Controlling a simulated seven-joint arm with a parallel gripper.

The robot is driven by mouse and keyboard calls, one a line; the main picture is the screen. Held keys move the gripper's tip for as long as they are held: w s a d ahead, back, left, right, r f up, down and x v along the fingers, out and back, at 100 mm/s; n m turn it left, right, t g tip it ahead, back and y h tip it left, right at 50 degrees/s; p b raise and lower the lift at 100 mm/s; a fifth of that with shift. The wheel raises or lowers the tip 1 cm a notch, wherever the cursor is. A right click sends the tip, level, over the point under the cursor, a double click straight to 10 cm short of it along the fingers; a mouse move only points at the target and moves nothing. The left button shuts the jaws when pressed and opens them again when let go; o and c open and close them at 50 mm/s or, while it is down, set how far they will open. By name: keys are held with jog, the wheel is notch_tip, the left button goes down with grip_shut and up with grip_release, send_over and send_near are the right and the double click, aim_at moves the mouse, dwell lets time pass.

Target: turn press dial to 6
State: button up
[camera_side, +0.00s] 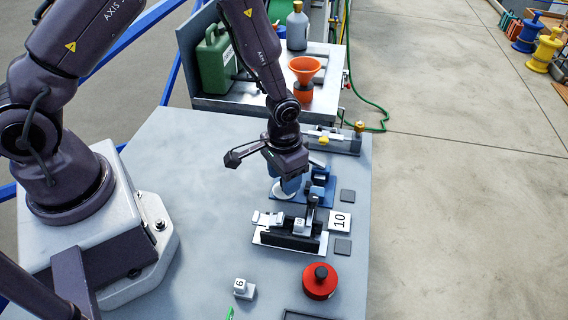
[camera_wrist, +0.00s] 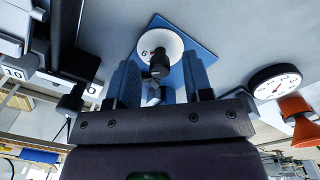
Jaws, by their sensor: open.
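The press dial is a white round disc (camera_wrist: 173,41) with a dark knob (camera_wrist: 159,66) on a blue base plate (camera_wrist: 196,37). One numeral shows near the disc's left edge; it looks like a 6, but it is small. In the side view the disc (camera_side: 281,192) is partly hidden under my gripper (camera_side: 290,184). My gripper points down over the dial. In the wrist view its blue fingers (camera_wrist: 162,70) are apart, one on each side of the knob, with gaps showing. I cannot tell whether either finger touches it.
A black and white fixture (camera_side: 290,240) stands in front of the dial, beside a card marked 10 (camera_side: 341,221). A red round pot (camera_side: 320,282) and a small numbered block (camera_side: 242,288) are nearer. An orange funnel (camera_side: 304,68) and green can (camera_side: 213,62) stand behind. A round gauge (camera_wrist: 275,82) is at right.

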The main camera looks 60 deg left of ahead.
notch_tip(320, 180, up, 13)
jog(key=shift+a+f, duration=0.15)
jog(key=shift+s, duration=0.1)
dwell(0.3)
jog(key=s+a+r+t, duration=0.2)
jog(key=s+r, duration=0.5)
jog(key=r, duration=0.3)
jog(key=s+a+r+t, duration=0.3)
jog(key=s+r, duration=0.5)
jog(key=r, duration=0.1)
jog(key=shift+r+t, duration=0.3)
jog(key=shift+r, duration=0.1)
dwell(1.0)
